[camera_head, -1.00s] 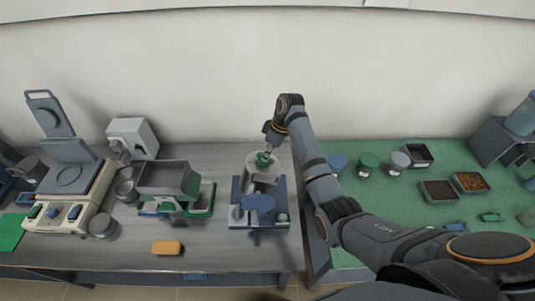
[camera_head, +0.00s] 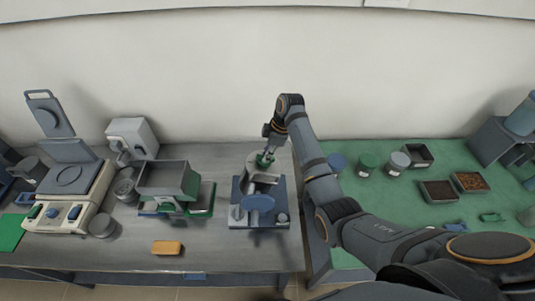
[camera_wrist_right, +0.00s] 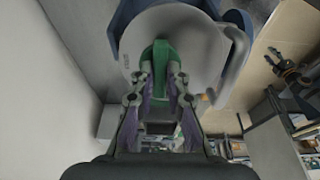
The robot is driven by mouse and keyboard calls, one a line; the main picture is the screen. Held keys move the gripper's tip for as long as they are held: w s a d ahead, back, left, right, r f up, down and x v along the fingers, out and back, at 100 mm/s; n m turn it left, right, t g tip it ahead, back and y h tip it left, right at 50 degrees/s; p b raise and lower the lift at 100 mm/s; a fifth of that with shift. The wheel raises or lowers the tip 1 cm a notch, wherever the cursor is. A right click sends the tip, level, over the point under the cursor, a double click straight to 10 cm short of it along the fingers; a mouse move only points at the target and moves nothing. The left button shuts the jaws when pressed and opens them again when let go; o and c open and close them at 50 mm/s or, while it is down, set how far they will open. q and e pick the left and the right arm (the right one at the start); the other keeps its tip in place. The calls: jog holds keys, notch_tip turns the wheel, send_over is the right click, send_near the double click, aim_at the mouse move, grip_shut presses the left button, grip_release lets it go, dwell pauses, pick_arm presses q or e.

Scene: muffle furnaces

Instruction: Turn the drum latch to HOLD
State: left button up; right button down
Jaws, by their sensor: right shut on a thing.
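The drum unit stands on a blue base (camera_head: 236,215) near the right end of the grey bench, with a pale round drum (camera_head: 262,176) and a blue disc (camera_head: 258,202) at its front. The green latch (camera_head: 265,160) is on top of the drum. My right gripper (camera_head: 268,147) reaches it from above and behind. In the right wrist view the fingers (camera_wrist_right: 162,92) are shut on the green latch (camera_wrist_right: 160,52), in front of the pale drum face (camera_wrist_right: 195,45). Markings on the drum face are too small to read. My left gripper is not in view.
A green tray with a grey box (camera_head: 165,175) stands left of the drum unit. A yellow block (camera_head: 167,248) lies near the bench's front edge. A cream instrument (camera_head: 65,200) is further left. The green bench (camera_head: 400,225) at right holds jars and trays.

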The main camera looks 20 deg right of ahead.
aim_at(274, 158)
jog(key=c, duration=1.3)
grip_release()
jog(key=shift+c, duration=0.2)
jog(key=shift+r, duration=0.15)
jog(key=v, duration=0.7)
jog(key=shift+d+r, duration=0.1)
